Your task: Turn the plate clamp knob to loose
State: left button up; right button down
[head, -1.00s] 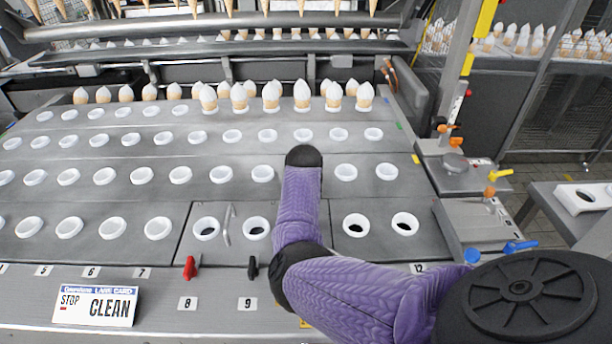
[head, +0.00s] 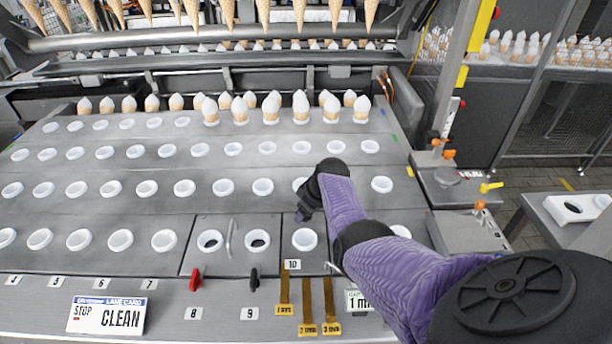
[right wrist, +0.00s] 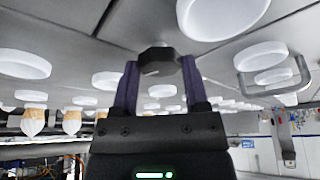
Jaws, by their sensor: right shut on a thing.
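My right gripper (head: 303,214) reaches in from the right and points down at the plate deck, just above a white-rimmed cup hole. In the right wrist view, its two purple fingers (right wrist: 160,85) are shut on a dark, many-sided knob (right wrist: 160,61) with a pale line on its face. I take this to be the plate clamp knob. The head view does not show it clearly, since my gripper and wrist cover it. I cannot tell its loose or tight setting. My left gripper is not in view.
A red knob (head: 195,280) and a black knob (head: 254,279) stand on the front rail. Brass gauge strips (head: 307,310) and a STOP CLEAN card (head: 106,314) are there too. A metal handle (head: 229,238) rises from the plate. Filled cones (head: 241,110) stand behind.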

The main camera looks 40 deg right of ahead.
jog(key=shift+d+n+y+b, duration=0.1)
jog(key=shift+n+y+b, duration=0.2)
jog(key=shift+n, duration=0.5)
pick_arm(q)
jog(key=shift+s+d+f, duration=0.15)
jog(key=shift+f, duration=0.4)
pick_arm(e)
jog(key=shift+n, duration=0.3)
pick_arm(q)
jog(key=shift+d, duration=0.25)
pick_arm(e)
jog(key=shift+r, duration=0.1)
